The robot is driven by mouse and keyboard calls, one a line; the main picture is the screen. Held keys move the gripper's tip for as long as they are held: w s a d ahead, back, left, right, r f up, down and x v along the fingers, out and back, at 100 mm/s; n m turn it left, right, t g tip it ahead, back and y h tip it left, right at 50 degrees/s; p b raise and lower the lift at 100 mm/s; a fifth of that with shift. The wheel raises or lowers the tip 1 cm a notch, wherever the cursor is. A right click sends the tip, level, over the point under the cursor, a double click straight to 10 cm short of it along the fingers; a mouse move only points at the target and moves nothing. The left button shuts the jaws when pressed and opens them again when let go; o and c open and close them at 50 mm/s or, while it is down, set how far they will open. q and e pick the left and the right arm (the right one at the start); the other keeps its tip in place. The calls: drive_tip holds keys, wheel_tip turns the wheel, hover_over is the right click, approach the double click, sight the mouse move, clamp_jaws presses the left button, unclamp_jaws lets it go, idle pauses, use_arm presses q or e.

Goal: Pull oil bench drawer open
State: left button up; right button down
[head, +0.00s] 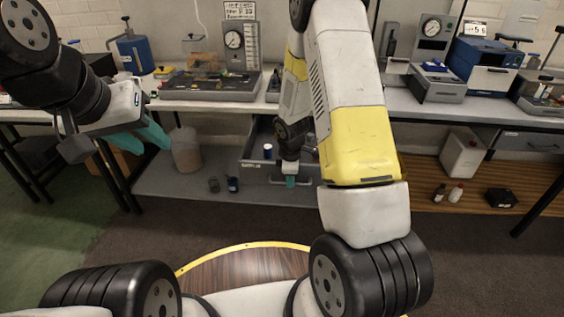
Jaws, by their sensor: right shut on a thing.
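The grey oil bench drawer (252,166) hangs under the middle bench and stands pulled out, its inside showing. A small blue can (268,151) is inside it. My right gripper (291,181) reaches down to the drawer's front edge and is shut there on the drawer's handle; the handle itself is hidden behind the fingers. My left gripper (135,138), with teal fingers, is raised at the left in front of the bench, away from the drawer. I cannot tell how far its fingers are apart.
The bench top (205,106) carries gauges and equipment. Below, a lower shelf (160,184) holds a translucent container (186,150) and small dark cans (232,184). At right, a white jug (461,153) and bottles (456,194) stand on wooden slats. Dark floor before the drawer is clear.

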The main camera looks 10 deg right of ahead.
idle(0.3)
drive_tip(key=c, duration=1.8)
unclamp_jaws()
drive_tip(key=shift+o, duration=0.2)
wheel_tip(320, 180, up, 8)
drive_tip(key=s, duration=0.1)
drive_tip(key=shift+s+a+f, duration=0.15)
drive_tip(key=shift+s+a, duration=0.05)
drive_tip(key=s+r+m+t+y, duration=0.1)
drive_tip(key=s+r+m, duration=0.3)
drive_tip(key=r, duration=0.5)
drive_tip(key=s+r+m+t, duration=0.1)
drive_tip(key=s+r+m, duration=0.2)
drive_tip(key=r, duration=0.6)
drive_tip(key=s+a+r+m+t+y, duration=0.1)
drive_tip(key=s+r+m, duration=0.6)
drive_tip(key=s, duration=0.7)
wheel_tip(320, 180, up, 3)
drive_tip(key=shift+s+a+f+t+y, duration=0.1)
drive_tip(key=shift+s+a+t+y, duration=0.3)
drive_tip(key=shift+a+t, duration=0.1)
